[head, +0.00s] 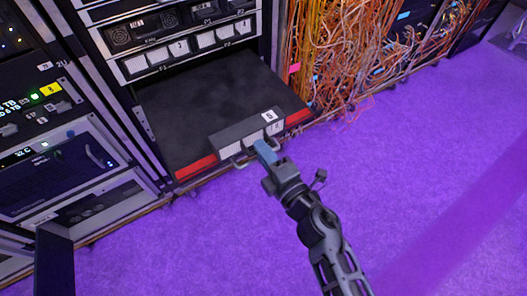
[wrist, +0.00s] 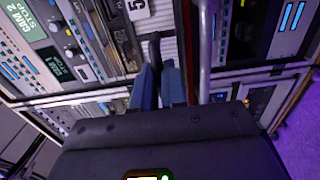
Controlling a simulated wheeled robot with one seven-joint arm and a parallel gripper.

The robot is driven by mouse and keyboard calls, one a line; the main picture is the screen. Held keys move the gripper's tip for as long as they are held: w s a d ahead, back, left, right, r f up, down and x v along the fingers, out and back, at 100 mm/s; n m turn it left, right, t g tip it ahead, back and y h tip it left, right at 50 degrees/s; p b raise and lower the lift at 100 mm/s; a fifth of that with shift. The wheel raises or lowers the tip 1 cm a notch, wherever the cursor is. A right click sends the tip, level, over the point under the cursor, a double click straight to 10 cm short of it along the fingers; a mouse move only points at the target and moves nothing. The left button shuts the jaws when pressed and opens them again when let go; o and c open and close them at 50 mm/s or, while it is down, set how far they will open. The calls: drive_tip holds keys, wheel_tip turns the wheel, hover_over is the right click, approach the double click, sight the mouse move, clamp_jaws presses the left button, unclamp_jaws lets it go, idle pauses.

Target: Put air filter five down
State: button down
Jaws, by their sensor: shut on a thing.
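Air filter five (head: 235,132) is a grey box with pale front panels, a white "5" label and handles on its front. In the head view it is over the front edge of a dark, flat shelf (head: 200,98), between two red edge strips. I cannot tell whether it rests on the shelf or hangs just above it. My gripper (head: 263,149) is at the filter's front, its blue fingers shut on the filter's handle. In the wrist view my gripper (wrist: 158,76) closes around a dark handle part, below the "5" label of the filter (wrist: 168,20).
Above the shelf, a rack row (head: 190,47) holds other pale-panelled units labelled 3 and 2. Equipment racks (head: 50,150) stand on the left. Tangled orange cables (head: 335,55) hang to the right of the shelf. The purple floor (head: 430,150) is clear on the right.

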drive_tip(key=shift+f, duration=0.25)
drive_tip(key=c, duration=1.2)
unclamp_jaws()
drive_tip(key=shift+o, duration=0.2)
drive_tip(key=v, duration=1.2)
drive_tip(key=shift+r, duration=0.25)
drive_tip(key=shift+s, duration=0.1)
